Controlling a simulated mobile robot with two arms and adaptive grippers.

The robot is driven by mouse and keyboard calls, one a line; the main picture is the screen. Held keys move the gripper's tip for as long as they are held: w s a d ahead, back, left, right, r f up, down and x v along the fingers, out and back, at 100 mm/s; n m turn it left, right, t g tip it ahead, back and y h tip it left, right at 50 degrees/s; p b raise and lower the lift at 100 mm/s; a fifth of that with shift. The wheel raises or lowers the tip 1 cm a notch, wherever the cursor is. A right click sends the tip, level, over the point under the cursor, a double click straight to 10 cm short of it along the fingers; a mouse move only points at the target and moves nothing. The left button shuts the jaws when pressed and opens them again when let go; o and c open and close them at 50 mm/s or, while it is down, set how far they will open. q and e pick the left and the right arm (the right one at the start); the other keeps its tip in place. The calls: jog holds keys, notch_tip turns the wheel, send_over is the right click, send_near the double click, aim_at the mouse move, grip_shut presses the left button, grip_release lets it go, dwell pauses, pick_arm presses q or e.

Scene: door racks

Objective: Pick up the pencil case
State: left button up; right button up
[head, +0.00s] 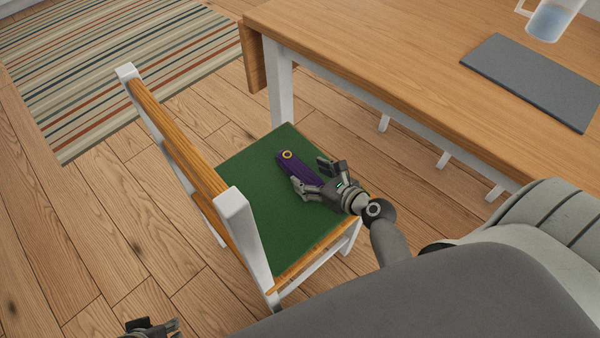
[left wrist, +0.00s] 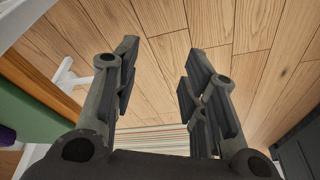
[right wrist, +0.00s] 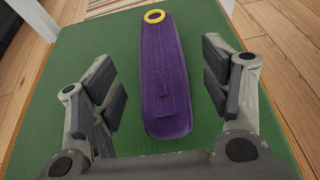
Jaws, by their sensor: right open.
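The pencil case (head: 299,171) is long and purple with a yellow ring at its far end. It lies on the green seat (head: 262,226) of a white and wood chair. In the right wrist view the pencil case (right wrist: 164,78) lies between the spread fingers of my right gripper (right wrist: 163,95), with green seat showing on both sides of it. In the head view my right gripper (head: 318,178) is over the near end of the case and hides part of it. My left gripper (left wrist: 158,90) is open and empty above the wooden floor.
The chair's backrest (head: 175,135) rises left of the seat. A wooden table (head: 400,70) stands behind and to the right, with a grey mat (head: 533,80) and a clear jug (head: 551,20) on it. A striped rug (head: 120,70) lies at the back left.

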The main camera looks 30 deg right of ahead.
aim_at(299, 171)
jog(key=shift+x, duration=1.5)
jog(key=c, duration=1.1)
pick_arm(q)
jog(key=v, duration=0.3)
pick_arm(e)
jog(key=shift+c, duration=0.3)
pick_arm(q)
jog(key=shift+w, duration=0.1)
pick_arm(e)
jog(key=shift+r, duration=0.15)
